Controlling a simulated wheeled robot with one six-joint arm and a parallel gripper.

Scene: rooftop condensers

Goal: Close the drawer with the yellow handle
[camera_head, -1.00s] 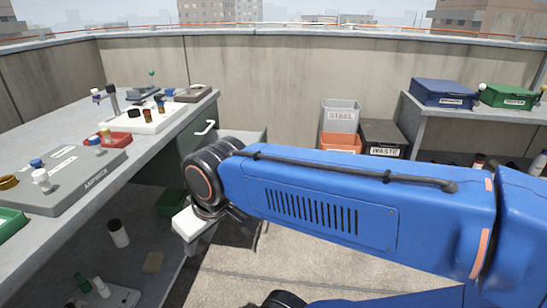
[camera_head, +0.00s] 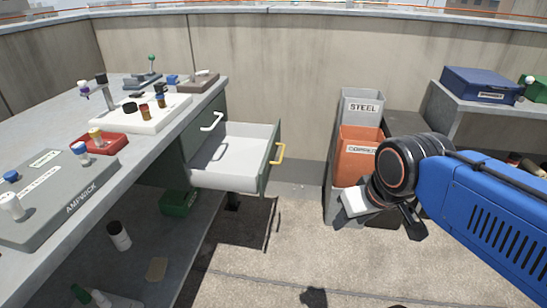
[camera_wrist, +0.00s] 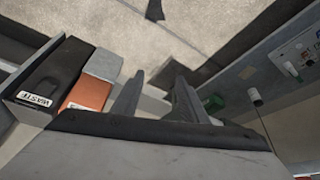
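The drawer (camera_head: 228,178) stands pulled out from the right end of the workbench, its pale interior showing and looking empty. Its dark green front carries the yellow handle (camera_head: 281,153), which faces right. A white handle (camera_head: 211,121) sits on the bench's green face just behind the open drawer. My gripper is to the right of the drawer, apart from it, in front of the bins; the head view shows it only partly. In the wrist view my gripper (camera_wrist: 158,76) has its two fingers apart with nothing between them. I cannot make out the yellow handle in the wrist view.
A grey STEEL bin (camera_head: 362,108) and an orange bin (camera_head: 357,150) stand by the wall, with a black WASTE bin (camera_wrist: 47,82) beside them. A shelf with a blue box (camera_head: 482,85) is at right. Floor between drawer and gripper is clear.

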